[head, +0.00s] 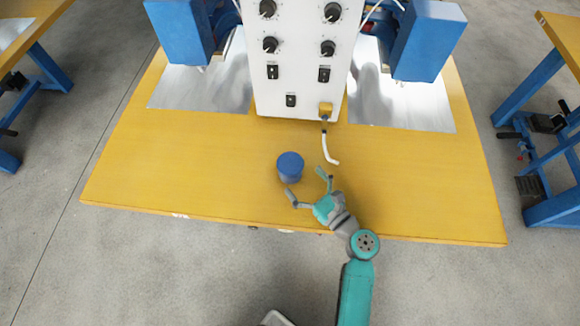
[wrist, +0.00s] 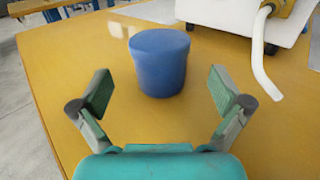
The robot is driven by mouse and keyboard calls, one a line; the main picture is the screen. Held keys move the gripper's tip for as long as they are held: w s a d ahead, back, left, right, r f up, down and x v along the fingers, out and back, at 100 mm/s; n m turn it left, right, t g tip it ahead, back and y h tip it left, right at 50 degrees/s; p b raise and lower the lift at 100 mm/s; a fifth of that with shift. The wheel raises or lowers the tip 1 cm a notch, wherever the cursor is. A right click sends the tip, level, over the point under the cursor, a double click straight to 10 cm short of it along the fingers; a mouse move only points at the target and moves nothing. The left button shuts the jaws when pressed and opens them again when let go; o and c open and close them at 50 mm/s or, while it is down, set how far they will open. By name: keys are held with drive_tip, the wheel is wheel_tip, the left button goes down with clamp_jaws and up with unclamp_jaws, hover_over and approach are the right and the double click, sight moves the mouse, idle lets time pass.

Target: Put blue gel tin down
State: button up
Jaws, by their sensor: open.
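The blue gel tin (head: 290,167) stands upright on the yellow table (head: 200,160), in front of the white machine. In the wrist view the tin (wrist: 160,62) is straight ahead, beyond my fingertips. My gripper (head: 307,184) is open and empty at the front part of the table, just to the lower right of the tin. In the wrist view the two fingers of my gripper (wrist: 162,92) are spread wide, with a gap between them and the tin.
A white control box (head: 300,55) with knobs and switches stands at the back of the table. A bent white tube (head: 331,150) hangs from its front, right of the tin. Metal plates (head: 400,105) flank the box. The table's left side is clear.

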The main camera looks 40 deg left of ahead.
sight(290, 165)
drive_tip(key=shift+x, duration=3.1)
drive_tip(key=c, duration=1.5)
drive_tip(key=shift+r, duration=0.15)
